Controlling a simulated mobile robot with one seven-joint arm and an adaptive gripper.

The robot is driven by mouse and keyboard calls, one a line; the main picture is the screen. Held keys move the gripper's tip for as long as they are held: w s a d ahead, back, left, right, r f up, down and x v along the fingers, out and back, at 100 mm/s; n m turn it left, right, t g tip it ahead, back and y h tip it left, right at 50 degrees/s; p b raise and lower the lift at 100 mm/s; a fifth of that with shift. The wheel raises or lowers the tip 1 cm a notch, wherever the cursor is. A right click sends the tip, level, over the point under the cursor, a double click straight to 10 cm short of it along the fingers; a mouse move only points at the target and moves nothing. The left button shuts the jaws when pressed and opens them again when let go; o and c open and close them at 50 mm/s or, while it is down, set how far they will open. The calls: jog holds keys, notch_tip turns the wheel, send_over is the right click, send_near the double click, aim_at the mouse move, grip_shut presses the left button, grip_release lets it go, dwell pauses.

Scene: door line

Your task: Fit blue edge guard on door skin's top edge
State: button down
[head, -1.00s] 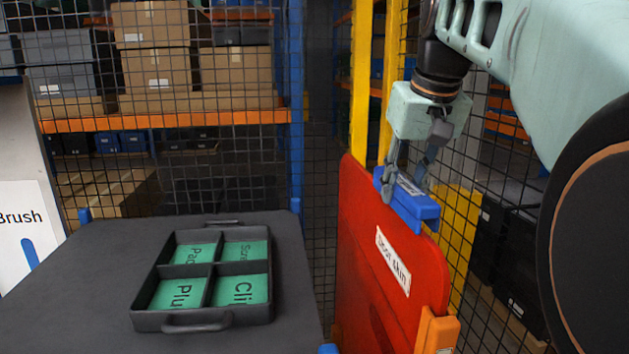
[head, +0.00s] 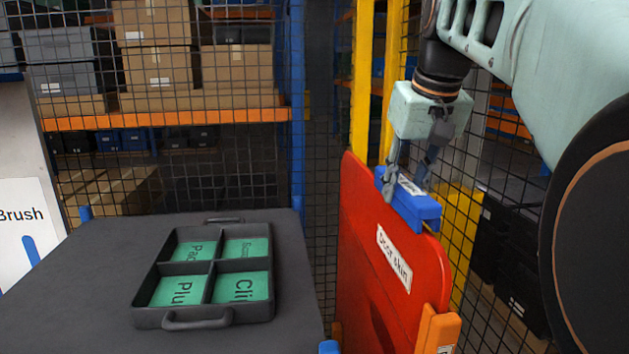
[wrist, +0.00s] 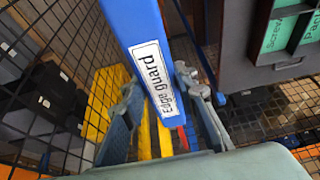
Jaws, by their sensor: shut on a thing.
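The red door skin (head: 375,270) stands upright right of centre in the head view, with a white "Door skin" label on its face. My gripper (head: 405,188) is above its top edge, shut on the blue edge guard (head: 425,212). The guard lies along the sloping top edge and overlaps it in the picture. I cannot tell whether it is seated on the edge or just above it. In the wrist view the guard (wrist: 143,22) runs between the fingers with its "Edge guard" label facing the camera. Its underside is hidden.
An orange clamp (head: 438,330) holds the door skin's near lower corner. A dark table (head: 70,290) at left carries a four-compartment tray (head: 180,322) with green labelled floors. Yellow posts (head: 361,80) and mesh fencing stand behind the door skin.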

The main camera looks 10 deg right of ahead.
jog(key=shift+f+b, duration=0.7)
jog(key=shift+f, duration=0.35)
dwell(0.6)
jog(key=c, duration=1.5)
grip_release()
jog(key=shift+o, duration=0.2)
jog(key=v, duration=1.2)
